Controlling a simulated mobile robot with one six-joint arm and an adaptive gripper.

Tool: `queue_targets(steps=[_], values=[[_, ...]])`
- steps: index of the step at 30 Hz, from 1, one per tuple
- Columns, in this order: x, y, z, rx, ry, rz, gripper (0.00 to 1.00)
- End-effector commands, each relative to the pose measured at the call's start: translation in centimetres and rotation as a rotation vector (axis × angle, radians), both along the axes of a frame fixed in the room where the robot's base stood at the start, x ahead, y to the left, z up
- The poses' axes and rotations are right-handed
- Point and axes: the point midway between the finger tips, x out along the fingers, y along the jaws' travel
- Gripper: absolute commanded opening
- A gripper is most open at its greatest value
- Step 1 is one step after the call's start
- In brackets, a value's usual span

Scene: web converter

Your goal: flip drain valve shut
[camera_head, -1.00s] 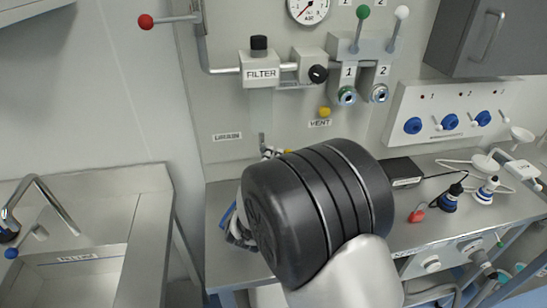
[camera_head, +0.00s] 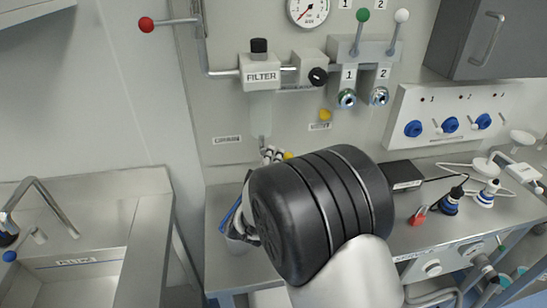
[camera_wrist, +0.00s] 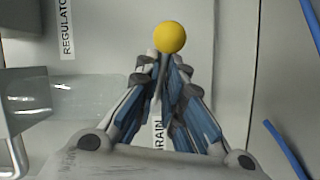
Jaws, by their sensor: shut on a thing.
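The drain valve's yellow ball knob (camera_wrist: 169,37) shows in the wrist view, just beyond my fingertips. A partly covered label reading "RAIN" (camera_wrist: 158,135) is seen between the fingers. My gripper (camera_wrist: 165,62) has its blue-and-grey fingers drawn together at the tips, shut on the lever just below the ball. In the head view my gripper (camera_head: 272,154) is mostly behind my black wrist, under the filter bowl (camera_head: 261,115). A bit of yellow (camera_head: 288,155) shows beside the fingertips there. The valve body and lever angle are hidden.
A filter unit (camera_head: 261,72) and a yellow vent knob (camera_head: 325,114) are on the panel above. A steel bench (camera_head: 222,199) runs below, with a black box (camera_head: 402,175) and blue-and-white connectors (camera_head: 448,201) on the right. A sink (camera_head: 75,262) stands left.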

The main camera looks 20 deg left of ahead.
Motion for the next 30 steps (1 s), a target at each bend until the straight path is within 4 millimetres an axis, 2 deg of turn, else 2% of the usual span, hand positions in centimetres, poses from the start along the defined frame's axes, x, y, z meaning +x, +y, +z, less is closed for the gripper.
queue_targets(steps=[11,19,28,29,30], values=[[-0.02,0.00,0.00,-0.007,-0.003,0.000,0.00],[0.04,-0.05,0.60,-0.201,-0.122,0.001,0.00],[0.03,-0.04,0.69,-0.223,-0.137,0.001,0.00],[0.03,-0.04,0.69,-0.223,-0.137,0.001,0.09],[0.03,-0.04,0.70,-0.223,-0.137,0.001,0.12]])
